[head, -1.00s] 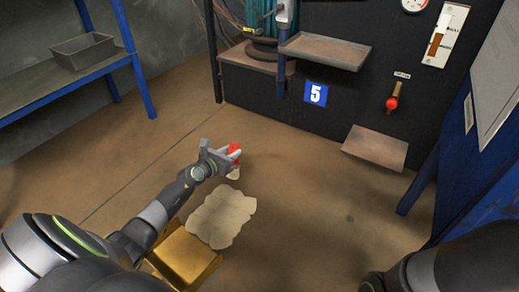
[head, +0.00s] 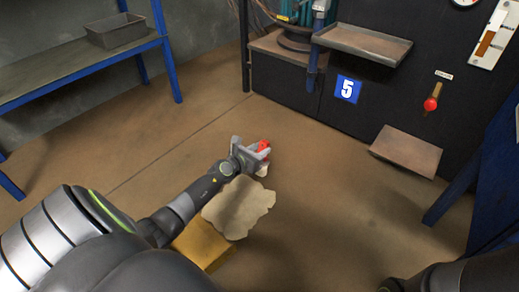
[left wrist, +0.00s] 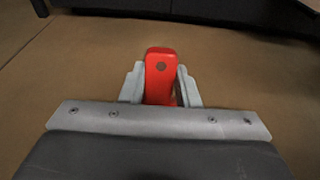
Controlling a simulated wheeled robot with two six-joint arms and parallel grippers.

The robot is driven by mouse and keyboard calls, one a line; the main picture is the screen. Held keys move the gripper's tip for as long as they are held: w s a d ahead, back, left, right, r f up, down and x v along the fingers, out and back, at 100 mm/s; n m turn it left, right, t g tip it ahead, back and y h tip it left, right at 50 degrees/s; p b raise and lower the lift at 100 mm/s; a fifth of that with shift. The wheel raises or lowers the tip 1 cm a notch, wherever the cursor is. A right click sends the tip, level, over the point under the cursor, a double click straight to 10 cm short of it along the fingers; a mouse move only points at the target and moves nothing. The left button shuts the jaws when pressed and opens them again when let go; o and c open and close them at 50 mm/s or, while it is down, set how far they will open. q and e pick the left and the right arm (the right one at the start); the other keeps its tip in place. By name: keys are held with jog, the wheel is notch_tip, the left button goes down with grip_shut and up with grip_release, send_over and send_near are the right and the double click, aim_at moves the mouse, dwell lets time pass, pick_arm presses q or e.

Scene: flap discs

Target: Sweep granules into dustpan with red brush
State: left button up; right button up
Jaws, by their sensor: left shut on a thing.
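My left gripper (head: 252,152) is shut on the red brush (head: 264,146), just beyond the far edge of the granules. In the left wrist view the red brush (left wrist: 160,72) stands between the two fingers of the left gripper (left wrist: 160,90). A pale bit, perhaps the bristles, shows below it in the head view. The granules (head: 238,207) lie as a pale, flat patch on the brown floor. A yellow dustpan (head: 204,243) lies at the near side of the patch, partly hidden by my left arm. My right gripper is not in view.
A blue-legged shelf (head: 70,65) with a grey bin (head: 115,30) stands at the left. A black cabinet with a sign 5 (head: 348,89), a tray (head: 362,43) and a sloping plate (head: 407,152) stands at the back. The floor right of the granules is clear.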

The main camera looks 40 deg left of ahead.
pick_arm(q)
jog(key=shift+f, duration=0.1)
jog(key=shift+f+b, duration=0.65)
jog(key=shift+b, duration=0.1)
jog(key=shift+p+v, duration=0.5)
jog(key=shift+v, duration=0.85)
jog(key=s+b, duration=0.2)
jog(key=s, duration=1.5)
jog(key=shift+s+a+f, duration=0.25)
jog(key=shift+s+a, duration=0.1)
jog(key=shift+a, duration=0.05)
